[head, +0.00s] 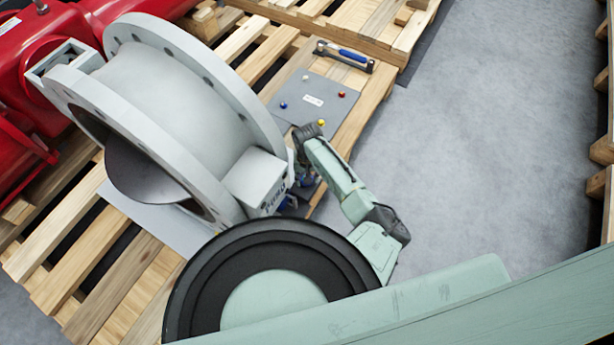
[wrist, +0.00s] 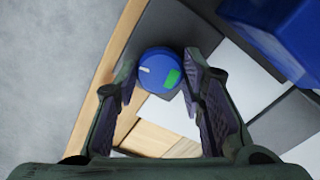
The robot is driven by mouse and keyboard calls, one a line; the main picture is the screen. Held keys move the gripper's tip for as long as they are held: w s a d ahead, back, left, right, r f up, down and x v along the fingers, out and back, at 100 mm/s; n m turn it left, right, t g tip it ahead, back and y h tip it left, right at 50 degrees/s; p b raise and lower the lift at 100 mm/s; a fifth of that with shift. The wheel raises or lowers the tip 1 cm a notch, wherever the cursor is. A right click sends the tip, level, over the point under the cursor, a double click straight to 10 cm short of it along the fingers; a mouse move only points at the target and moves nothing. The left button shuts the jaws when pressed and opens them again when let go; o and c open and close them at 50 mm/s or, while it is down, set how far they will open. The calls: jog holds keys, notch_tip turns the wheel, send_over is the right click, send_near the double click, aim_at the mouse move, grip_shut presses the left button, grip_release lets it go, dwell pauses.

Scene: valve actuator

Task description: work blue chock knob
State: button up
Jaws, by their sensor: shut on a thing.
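The blue chock knob (wrist: 160,70) is a round blue cap with a white mark and a green patch on its face. In the wrist view it sits between the fingertips of my gripper (wrist: 159,80), which is shut on it, one finger on each side. In the head view my arm reaches down beside the large grey flanged valve (head: 180,80). My gripper and the knob are largely hidden there behind my arm, so I cannot make out the grip from that side.
A grey panel (head: 313,101) with small coloured knobs and a blue-handled tool (head: 345,55) lie on the wooden pallet (head: 258,72). Red machinery (head: 45,50) stands at the left. A blue block (wrist: 285,35) is close by in the wrist view. Grey floor at the right is clear.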

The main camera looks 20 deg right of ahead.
jog(key=shift+w, duration=0.1)
jog(key=o, duration=1.1)
jog(key=shift+o, duration=0.2)
jog(key=shift+r, duration=0.1)
notch_tip(320, 180, up, 12)
dwell(0.3)
